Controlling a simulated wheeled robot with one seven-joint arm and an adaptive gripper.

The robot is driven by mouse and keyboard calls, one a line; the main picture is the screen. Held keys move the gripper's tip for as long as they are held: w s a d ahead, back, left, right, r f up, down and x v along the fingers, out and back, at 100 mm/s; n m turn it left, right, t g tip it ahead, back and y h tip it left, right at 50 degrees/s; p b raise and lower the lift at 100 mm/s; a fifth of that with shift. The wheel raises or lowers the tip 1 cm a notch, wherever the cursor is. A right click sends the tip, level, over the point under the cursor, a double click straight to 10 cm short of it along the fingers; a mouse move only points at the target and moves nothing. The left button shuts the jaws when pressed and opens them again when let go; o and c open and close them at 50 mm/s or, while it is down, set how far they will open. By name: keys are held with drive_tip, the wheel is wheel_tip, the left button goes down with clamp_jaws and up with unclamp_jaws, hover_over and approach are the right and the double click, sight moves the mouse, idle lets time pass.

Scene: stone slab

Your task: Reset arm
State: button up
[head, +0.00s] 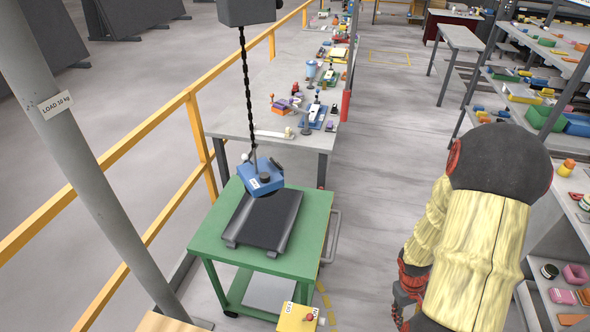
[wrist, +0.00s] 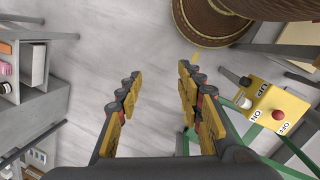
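My arm, in a pale yellow sleeve, hangs at the right of the head view, with my gripper (head: 408,292) low beside the shelves and partly cut off from sight. In the wrist view my gripper (wrist: 158,95) has its two yellow and black fingers spread apart, with only grey floor between them. It holds nothing and touches nothing that I can see.
A green cart (head: 312,215) carries a dark slab (head: 262,220) with a blue block (head: 260,178) on a chain above it. A yellow switch box (head: 298,317) stands in front; it also shows in the wrist view (wrist: 272,108). Shelves (head: 550,135) line the right. Floor between is clear.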

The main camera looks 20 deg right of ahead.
drive_tip(key=w+a+r+n+t+b, duration=0.1)
drive_tip(key=w+a+r+t+b, duration=0.2)
drive_tip(key=a+r, duration=1.1)
drive_tip(key=w+a+r+n+t+y+b, duration=0.1)
drive_tip(key=w+a+r+t+b, duration=0.2)
drive_tip(key=a+r, duration=1.1)
drive_tip(key=shift+w+r+t+b, duration=0.25)
drive_tip(key=shift+r+t+b, duration=0.25)
drive_tip(key=shift+r+t, duration=0.4)
